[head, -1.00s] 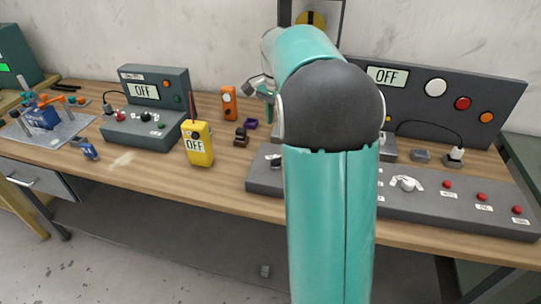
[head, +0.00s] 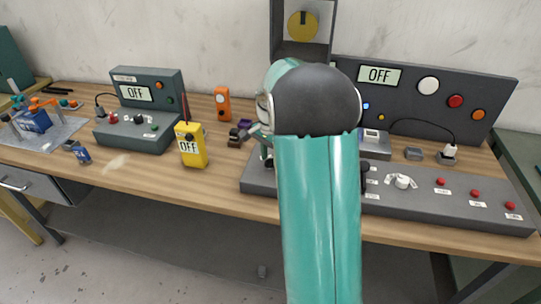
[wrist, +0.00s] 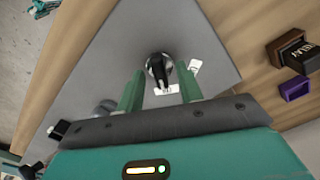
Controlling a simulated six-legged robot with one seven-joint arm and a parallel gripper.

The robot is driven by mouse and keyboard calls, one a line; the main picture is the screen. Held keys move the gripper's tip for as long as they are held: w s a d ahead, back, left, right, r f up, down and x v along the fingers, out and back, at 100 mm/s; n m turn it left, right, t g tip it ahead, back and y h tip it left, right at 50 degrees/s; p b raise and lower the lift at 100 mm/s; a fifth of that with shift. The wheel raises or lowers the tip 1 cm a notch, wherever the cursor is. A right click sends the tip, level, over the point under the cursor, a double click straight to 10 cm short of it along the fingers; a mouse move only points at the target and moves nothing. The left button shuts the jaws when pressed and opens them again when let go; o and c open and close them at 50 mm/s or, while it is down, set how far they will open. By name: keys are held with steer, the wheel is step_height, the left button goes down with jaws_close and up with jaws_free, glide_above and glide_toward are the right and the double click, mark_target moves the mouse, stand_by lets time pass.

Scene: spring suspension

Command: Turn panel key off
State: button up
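The panel key is a dark knob (wrist: 158,68) with a pale ring and a black handle. It stands on the left end of the grey control panel (head: 460,207), beside white labels. In the wrist view my gripper (wrist: 158,78) is open, with one green finger on each side of the knob. I cannot tell whether the fingers touch it. In the head view my arm hides the knob and most of my gripper.
A yellow meter (head: 191,146), an orange device (head: 222,104) and a small dark block (head: 236,140) stand left of the panel. A green-grey box (head: 140,115) is further left. A white rotary knob (head: 402,181) and red buttons are to the right.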

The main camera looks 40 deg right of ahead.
steer(key=shift+c, duration=0.5)
jaws_close()
steer(key=shift+n, duration=0.4)
steer(key=n, duration=0.5)
steer(key=shift+n, duration=0.3)
steer(key=n, duration=0.5)
steer(key=shift+r, duration=0.1)
steer(key=shift+n, duration=0.4)
steer(key=shift+o, duration=0.5)
jaws_free()
